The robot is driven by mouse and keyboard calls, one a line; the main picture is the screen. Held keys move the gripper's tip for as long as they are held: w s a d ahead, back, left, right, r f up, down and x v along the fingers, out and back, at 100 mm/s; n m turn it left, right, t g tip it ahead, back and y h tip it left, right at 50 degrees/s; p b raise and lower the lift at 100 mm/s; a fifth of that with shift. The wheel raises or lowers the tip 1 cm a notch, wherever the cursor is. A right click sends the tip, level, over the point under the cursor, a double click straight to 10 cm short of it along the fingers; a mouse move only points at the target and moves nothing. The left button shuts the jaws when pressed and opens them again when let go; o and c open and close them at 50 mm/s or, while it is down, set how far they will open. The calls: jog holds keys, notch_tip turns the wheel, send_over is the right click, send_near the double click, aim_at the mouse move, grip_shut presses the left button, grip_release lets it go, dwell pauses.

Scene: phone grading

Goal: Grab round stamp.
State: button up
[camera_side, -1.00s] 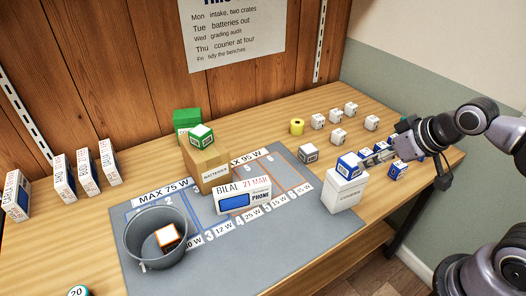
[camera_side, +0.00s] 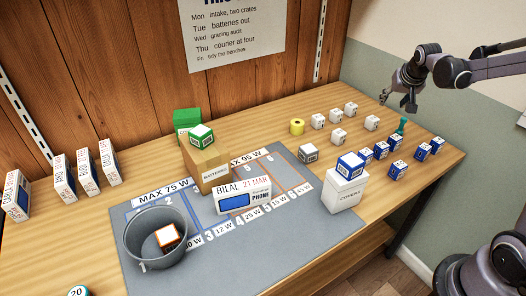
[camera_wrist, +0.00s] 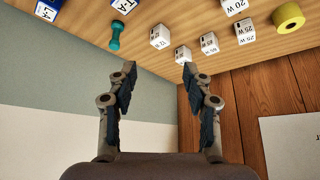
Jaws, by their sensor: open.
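A small teal stamp (camera_side: 402,126) with a round knob and narrow neck stands upright at the back right of the bench, behind the blue-sided cubes. It also shows in the wrist view at upper left (camera_wrist: 116,37). My gripper (camera_side: 397,101) is raised just above and behind the stamp, apart from it. In the wrist view my gripper (camera_wrist: 157,68) has its fingers spread wide with nothing between them. The stamp lies beyond the left fingertip there.
A yellow roll (camera_side: 297,126) is further left. A blue-sided cube (camera_side: 350,164) sits on the white box (camera_side: 344,190). The wall (camera_wrist: 40,95) is close behind.

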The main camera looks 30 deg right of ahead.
aim_at(404, 119)
jog(key=shift+w+d+f+m+g+h, duration=0.2)
jog(key=shift+w+d+f+m, duration=0.3)
jog(key=shift+d+f, duration=2.25)
jog(key=shift+w+d+f+m+g+h, duration=0.2)
jog(key=shift+w+d+f+m, duration=0.3)
jog(key=shift+d+f, duration=2.2)
jog(key=shift+w+d+f+m+g+h, duration=0.1)
jog(key=shift+w+d+f+m+g, duration=0.4)
jog(key=shift+d+f, duration=2.25)
jog(key=shift+w+d+r, duration=0.1)
jog(key=shift+d+r, duration=0.45)
jog(key=shift+r, duration=0.05)
grip_shut()
